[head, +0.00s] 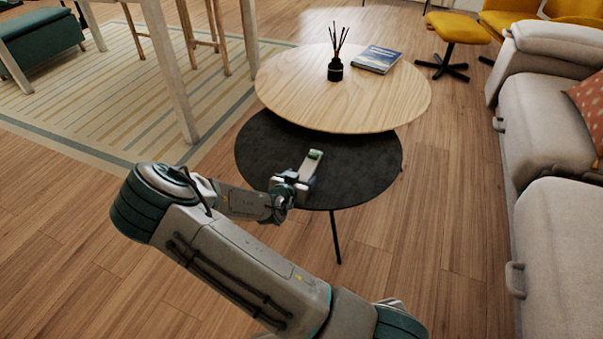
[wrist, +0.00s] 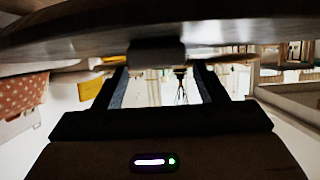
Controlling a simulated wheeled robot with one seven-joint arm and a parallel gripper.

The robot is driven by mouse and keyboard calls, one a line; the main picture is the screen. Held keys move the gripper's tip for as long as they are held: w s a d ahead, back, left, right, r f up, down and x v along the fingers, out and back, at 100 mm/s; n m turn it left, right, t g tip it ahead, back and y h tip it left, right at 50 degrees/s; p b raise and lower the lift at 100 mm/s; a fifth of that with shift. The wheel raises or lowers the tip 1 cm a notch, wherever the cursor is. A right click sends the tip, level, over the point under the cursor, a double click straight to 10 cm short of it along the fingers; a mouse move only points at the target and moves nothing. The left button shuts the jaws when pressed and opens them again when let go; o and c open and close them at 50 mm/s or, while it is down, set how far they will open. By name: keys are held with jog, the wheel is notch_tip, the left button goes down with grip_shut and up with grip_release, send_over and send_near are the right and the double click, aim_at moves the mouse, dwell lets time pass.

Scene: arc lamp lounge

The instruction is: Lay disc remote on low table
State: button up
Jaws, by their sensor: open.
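The low table is probably the dark round one (head: 263,158), lower than the pale wood table behind it. My gripper (head: 313,160) is low over its middle, pointing away toward the wood table. In the wrist view, which is upside down, the two dark fingers (wrist: 160,88) are apart. A small grey rounded thing (wrist: 156,52) shows between their tips, against the table surface; it may be the disc remote, but its shape is unclear. In the head view a small green patch (head: 315,154) shows at the gripper tip; I cannot tell whether it is the remote.
The pale wood round table (head: 285,92) overlaps the dark table's far side. It bears a black reed diffuser (head: 335,70) and a blue book (head: 376,60). A grey sofa (head: 545,125) stands on the right. The dark table's left part is bare.

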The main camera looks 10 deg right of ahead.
jog(key=p+v, duration=0.2)
jog(key=v, duration=0.6)
jog(key=shift+s+a+r+p, duration=0.1)
jog(key=shift+r+p, duration=0.05)
jog(key=shift+p, duration=0.15)
jog(key=s+a+r+n+g+y, duration=0.2)
jog(key=s+a+r+g+y, duration=0.3)
jog(key=s+r+g+y, duration=0.4)
jog(key=s+d+r+n+h, duration=0.1)
jog(key=s+d+r+n, duration=0.4)
jog(key=s+d+r, duration=0.3)
jog(key=s+r, duration=0.4)
jog(key=s, duration=0.3)
jog(key=shift+r+g, duration=0.3)
jog(key=shift+r, duration=0.05)
